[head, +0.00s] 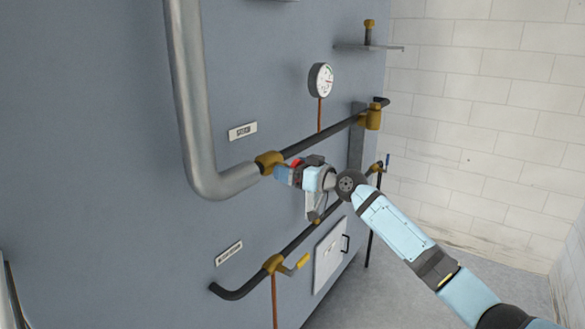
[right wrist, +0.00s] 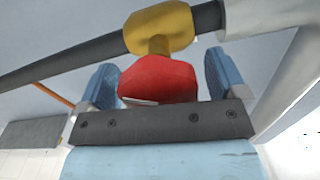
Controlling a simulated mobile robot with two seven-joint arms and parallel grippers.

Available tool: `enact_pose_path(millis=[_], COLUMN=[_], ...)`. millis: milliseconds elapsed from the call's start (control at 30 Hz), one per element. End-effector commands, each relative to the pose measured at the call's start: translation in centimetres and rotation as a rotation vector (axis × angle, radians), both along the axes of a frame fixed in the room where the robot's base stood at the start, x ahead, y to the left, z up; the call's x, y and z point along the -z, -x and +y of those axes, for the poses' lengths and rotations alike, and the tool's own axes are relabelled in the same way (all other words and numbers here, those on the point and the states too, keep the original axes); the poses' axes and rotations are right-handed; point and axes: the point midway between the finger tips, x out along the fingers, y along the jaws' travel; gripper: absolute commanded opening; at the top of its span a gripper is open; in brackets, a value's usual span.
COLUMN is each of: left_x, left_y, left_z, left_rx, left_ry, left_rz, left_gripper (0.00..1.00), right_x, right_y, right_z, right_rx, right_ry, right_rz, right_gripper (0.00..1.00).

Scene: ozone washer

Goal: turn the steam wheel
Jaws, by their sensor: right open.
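The steam wheel is a red knob (right wrist: 158,78) on a brass valve (right wrist: 158,27) in the right wrist view. In the head view only a bit of the red wheel (head: 296,163) shows behind my right gripper, beside the brass valve (head: 268,161) on the upper black pipe. My right gripper (head: 284,176) is open, with its blue fingers on either side of the wheel. In the right wrist view there is a gap to the right finger; contact with the left finger cannot be told. My left gripper is not in view.
A thick grey pipe (head: 190,100) bends into the valve from the left. A small label (head: 242,131) and a gauge (head: 321,79) are above. A lower black pipe (head: 240,290) has a yellow-handled valve (head: 274,263). A white panel (head: 330,257) lies below. Open floor is at right.

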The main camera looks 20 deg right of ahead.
Motion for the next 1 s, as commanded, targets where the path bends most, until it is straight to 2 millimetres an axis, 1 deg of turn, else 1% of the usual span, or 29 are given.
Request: enact_pose_path(millis=[233, 267, 300, 367, 400, 467, 767, 1000], left_x=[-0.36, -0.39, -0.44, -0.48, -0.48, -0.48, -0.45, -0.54], left_y=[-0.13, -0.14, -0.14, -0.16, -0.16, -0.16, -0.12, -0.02], left_z=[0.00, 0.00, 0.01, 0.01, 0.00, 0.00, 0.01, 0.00], left_rx=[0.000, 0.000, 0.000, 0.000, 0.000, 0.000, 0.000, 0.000], left_ry=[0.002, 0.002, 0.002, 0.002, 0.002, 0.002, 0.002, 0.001], left_rz=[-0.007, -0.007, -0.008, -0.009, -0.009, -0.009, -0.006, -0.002], left_gripper=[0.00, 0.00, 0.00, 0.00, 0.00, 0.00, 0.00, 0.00], right_x=[0.01, 0.01, 0.01, 0.01, 0.01, 0.01, -0.02, -0.06], right_y=[-0.05, -0.05, -0.05, -0.05, -0.05, -0.04, -0.04, -0.06], right_z=[0.04, 0.04, 0.04, 0.04, 0.04, 0.03, 0.03, 0.05], right_rx=[0.000, 0.000, 0.000, 0.000, 0.000, 0.000, 0.000, 0.000], right_ry=[0.000, 0.000, 0.000, 0.000, 0.000, 0.000, -0.021, -0.117], right_rz=[0.000, 0.000, 0.000, 0.000, 0.000, 0.000, 0.017, 0.090], right_gripper=[0.91, 0.86, 0.77, 0.63, 0.54, 0.41, 0.41, 0.41])
